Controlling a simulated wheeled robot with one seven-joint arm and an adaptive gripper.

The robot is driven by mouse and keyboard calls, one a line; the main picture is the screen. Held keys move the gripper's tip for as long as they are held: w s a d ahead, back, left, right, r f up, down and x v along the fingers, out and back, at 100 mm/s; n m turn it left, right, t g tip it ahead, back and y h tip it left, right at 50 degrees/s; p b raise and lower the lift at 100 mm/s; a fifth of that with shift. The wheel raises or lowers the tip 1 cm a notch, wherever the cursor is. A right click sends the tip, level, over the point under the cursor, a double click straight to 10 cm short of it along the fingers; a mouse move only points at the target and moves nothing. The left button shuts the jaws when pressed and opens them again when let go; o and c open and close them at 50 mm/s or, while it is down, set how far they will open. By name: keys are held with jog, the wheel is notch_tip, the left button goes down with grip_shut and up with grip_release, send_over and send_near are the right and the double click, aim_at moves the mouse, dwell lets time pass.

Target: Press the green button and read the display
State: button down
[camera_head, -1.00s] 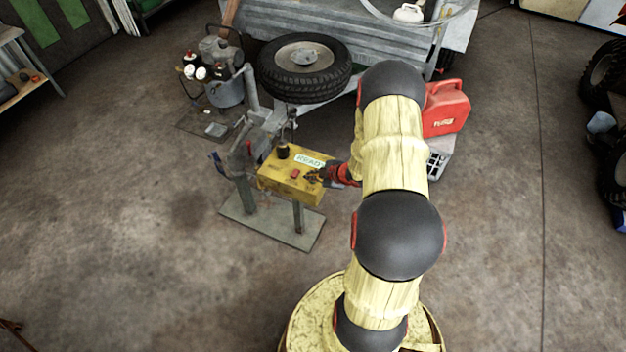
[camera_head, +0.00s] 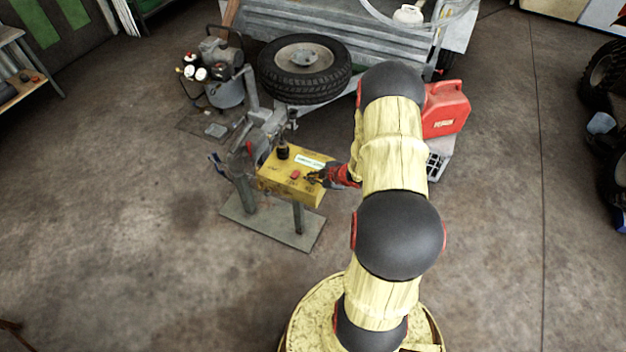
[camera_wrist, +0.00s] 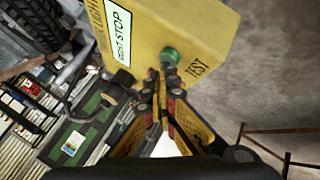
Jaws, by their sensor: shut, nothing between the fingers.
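The yellow box (camera_head: 278,180) stands on a metal stand, with a red button (camera_head: 295,174) and a black knob on top. In the wrist view the green button (camera_wrist: 169,55) sits beside the word TEST. In the head view the display (camera_head: 311,162) is too small to read. My gripper (camera_wrist: 162,78) is shut and empty, its tips at the green button; contact cannot be told.
A tyre (camera_head: 304,68) lies behind the box near the grey trailer (camera_head: 340,30). A compressor (camera_head: 222,80) stands at the back left. A red fuel can (camera_head: 446,108) sits on a crate right of my arm. The floor in front and left is clear.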

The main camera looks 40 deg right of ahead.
aim_at(312, 182)
jog(key=shift+r+p, duration=0.4)
jog(key=shift+r, duration=0.25)
jog(key=shift+r+p, duration=2.2)
jog(key=shift+r, duration=0.3)
